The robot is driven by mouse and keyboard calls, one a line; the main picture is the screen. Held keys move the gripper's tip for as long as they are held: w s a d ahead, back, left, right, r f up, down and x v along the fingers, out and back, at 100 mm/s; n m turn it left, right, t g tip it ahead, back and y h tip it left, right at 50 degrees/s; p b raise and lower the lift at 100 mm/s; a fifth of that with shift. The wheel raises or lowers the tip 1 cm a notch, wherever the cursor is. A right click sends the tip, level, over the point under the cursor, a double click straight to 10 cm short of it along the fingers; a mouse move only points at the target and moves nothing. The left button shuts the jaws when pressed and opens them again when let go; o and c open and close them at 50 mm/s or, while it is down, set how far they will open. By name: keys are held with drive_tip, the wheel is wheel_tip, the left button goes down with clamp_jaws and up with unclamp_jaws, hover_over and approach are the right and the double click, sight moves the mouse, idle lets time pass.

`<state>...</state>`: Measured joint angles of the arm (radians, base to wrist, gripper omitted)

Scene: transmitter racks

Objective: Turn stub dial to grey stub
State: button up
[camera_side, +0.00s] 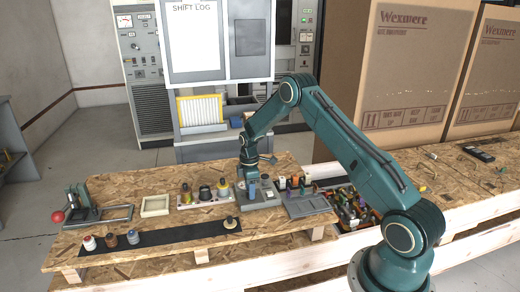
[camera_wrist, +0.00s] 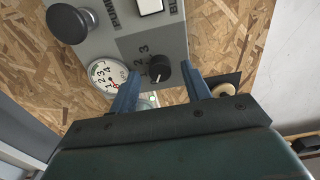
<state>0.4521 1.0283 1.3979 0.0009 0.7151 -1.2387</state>
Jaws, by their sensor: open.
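A grey control box (camera_side: 264,200) sits on the chipboard bench; its panel (camera_wrist: 120,45) fills the upper wrist view. A black dial knob (camera_wrist: 160,68) on it has printed numbers beside it, of which 2 and 3 are readable. A small light pointer mark shows on the knob. My gripper (camera_wrist: 161,84) is open, its blue fingers on either side of the knob's near edge; I cannot tell whether they touch it. In the side view my gripper (camera_side: 253,186) points down over the box. I cannot make out a grey stub or a stub label.
The panel also has a round gauge (camera_wrist: 108,76), a black push button (camera_wrist: 70,22) and a white switch (camera_wrist: 150,6). Several round parts (camera_side: 204,192) stand left of the box. A black strip (camera_side: 165,236) with small jars lies in front. A cluttered bin (camera_side: 350,208) is at right.

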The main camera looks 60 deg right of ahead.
drive_tip(key=shift+f, duration=0.4)
drive_tip(key=c, duration=1)
